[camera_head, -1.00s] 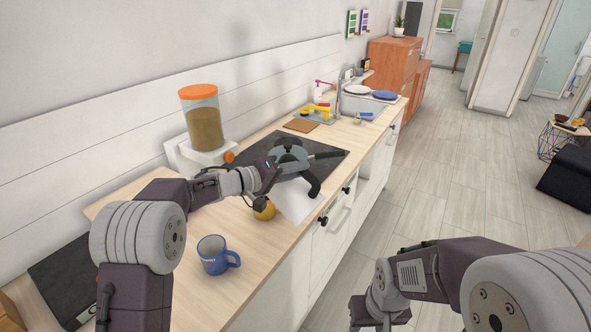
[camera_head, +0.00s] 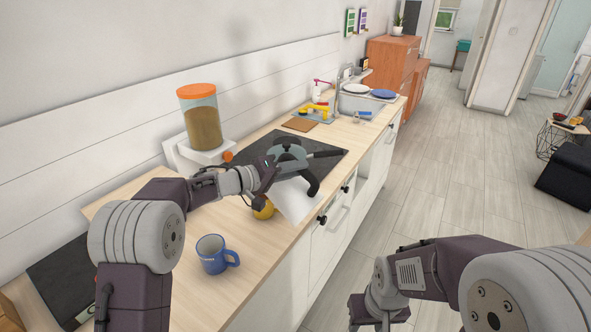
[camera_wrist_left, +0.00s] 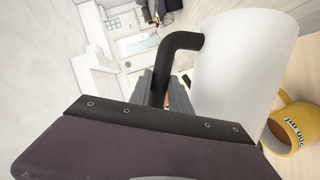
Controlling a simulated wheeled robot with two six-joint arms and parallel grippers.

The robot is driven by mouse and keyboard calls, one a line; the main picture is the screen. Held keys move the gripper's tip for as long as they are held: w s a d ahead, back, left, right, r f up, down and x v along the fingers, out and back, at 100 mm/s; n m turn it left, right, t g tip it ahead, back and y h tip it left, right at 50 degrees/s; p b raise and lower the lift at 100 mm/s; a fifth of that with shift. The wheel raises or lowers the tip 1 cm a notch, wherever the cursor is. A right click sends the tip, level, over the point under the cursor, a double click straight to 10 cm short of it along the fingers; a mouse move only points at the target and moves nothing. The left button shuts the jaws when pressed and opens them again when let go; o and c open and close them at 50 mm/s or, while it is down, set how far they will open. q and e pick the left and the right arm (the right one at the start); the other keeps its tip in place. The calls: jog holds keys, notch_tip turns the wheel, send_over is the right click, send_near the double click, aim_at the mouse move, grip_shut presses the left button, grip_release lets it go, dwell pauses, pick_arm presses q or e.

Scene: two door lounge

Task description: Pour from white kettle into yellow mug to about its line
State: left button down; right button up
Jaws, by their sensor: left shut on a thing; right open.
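My left gripper (camera_head: 270,175) is shut on the kettle's black handle. The yellow mug (camera_head: 263,210) stands on the counter, partly hidden behind my left gripper.
A blue mug (camera_head: 213,256) stands on the wooden counter in front. A grey pan (camera_head: 290,152) sits on the black hob (camera_head: 335,158) behind the kettle. A dispenser with an orange lid (camera_head: 200,118) stands by the wall. The sink (camera_head: 360,103) is further back.

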pick_arm(q)
jog(key=shift+r, duration=0.1)
jog(key=shift+b, duration=0.55)
jog(key=shift+w+b, duration=0.1)
jog(key=shift+b, duration=0.2)
jog(key=shift+r, duration=0.2)
